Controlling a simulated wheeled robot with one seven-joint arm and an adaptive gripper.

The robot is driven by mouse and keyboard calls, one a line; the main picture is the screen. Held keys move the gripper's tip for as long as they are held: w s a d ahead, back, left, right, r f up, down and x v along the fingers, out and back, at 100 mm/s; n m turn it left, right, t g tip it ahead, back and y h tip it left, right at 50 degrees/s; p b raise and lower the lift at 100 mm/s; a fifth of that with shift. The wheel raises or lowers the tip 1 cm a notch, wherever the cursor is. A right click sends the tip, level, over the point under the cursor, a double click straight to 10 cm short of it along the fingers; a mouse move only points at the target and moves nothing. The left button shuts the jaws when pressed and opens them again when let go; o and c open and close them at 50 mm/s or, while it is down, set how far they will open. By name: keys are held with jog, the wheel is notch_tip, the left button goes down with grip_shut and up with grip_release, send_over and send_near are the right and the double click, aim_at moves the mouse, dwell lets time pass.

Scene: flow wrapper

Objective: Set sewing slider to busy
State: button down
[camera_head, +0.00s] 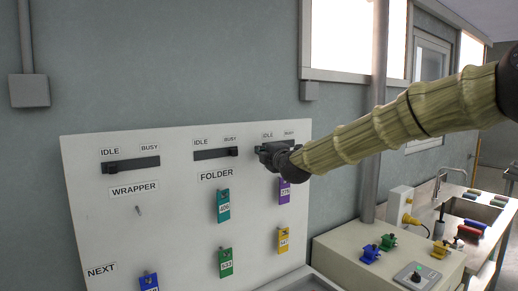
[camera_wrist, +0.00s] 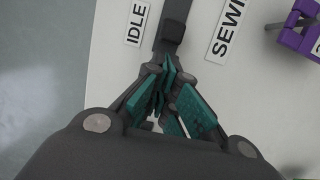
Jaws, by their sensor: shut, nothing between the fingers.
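The sewing slider (camera_wrist: 174,28) is a dark bar on the white board, between the IDLE label (camera_wrist: 135,22) and the partly cut-off SEWING label (camera_wrist: 226,25) in the wrist view. A blocky part that looks like its knob sits beside IDLE. The BUSY label (camera_head: 289,133) shows above it in the head view. My gripper (camera_wrist: 167,82) is shut and empty, its teal-padded fingertips close to the IDLE end of the bar; I cannot tell whether they touch it. In the head view my gripper (camera_head: 272,152) and arm hide most of this slider.
The white board (camera_head: 100,225) also carries the wrapper slider (camera_head: 131,165), the folder slider (camera_head: 216,153) and several coloured numbered tags. A purple tag (camera_head: 284,192) hangs just below my gripper. A machine (camera_head: 335,240) and a sink counter stand at the right.

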jog(key=shift+w+d, duration=0.1)
jog(key=shift+w, duration=0.15)
jog(key=shift+d+f, duration=0.1)
jog(key=shift+d, duration=0.05)
